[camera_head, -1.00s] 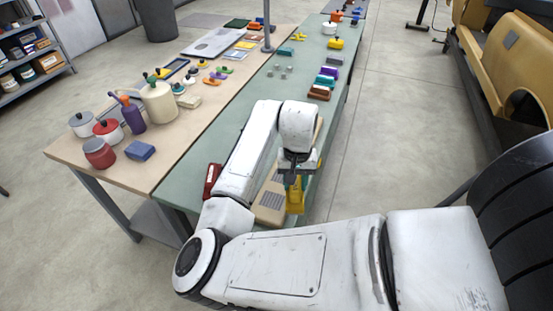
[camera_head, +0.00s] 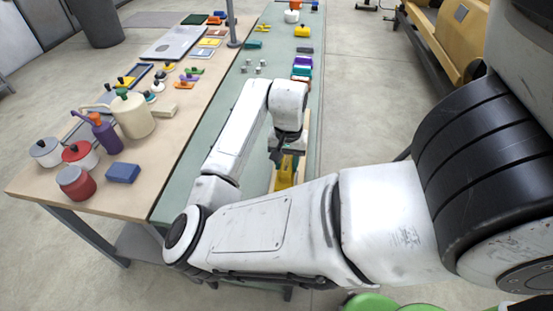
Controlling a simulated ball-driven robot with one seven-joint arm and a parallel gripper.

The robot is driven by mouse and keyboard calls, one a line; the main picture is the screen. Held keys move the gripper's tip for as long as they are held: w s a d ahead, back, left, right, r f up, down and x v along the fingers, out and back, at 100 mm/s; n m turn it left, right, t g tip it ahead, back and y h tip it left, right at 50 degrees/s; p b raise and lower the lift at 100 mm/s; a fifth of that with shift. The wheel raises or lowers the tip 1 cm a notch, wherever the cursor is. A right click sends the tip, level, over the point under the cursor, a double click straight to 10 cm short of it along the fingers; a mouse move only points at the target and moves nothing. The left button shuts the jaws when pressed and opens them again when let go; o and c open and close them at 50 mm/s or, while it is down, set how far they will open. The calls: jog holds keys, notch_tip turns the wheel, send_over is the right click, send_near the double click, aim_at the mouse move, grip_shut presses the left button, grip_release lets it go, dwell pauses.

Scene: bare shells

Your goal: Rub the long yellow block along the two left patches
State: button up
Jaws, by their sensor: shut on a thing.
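My gripper (camera_head: 287,157) is shut on the long yellow block (camera_head: 285,175) and holds it pointing down over a tan board on the green bench. Only slivers of the tan board (camera_head: 301,160) show around the gripper and the block. My arm covers the near part of the board. The two left patches cannot be seen now. I cannot tell whether the block's lower end touches the board, as my forearm hides it.
The green bench top (camera_head: 215,150) is clear left of my arm. Farther back stand several coloured blocks (camera_head: 302,68).

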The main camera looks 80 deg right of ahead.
jog(key=shift+f+b, duration=0.3)
jog(key=shift+f, duration=0.85)
notch_tip(320, 180, down, 4)
jog(key=b, duration=0.4)
jog(key=shift+f, duration=0.25)
jog(key=shift+f+b, duration=0.4)
jog(key=shift+f, duration=0.15)
jog(key=shift+f, duration=0.1)
dwell(0.8)
jog(key=shift+a, duration=0.15)
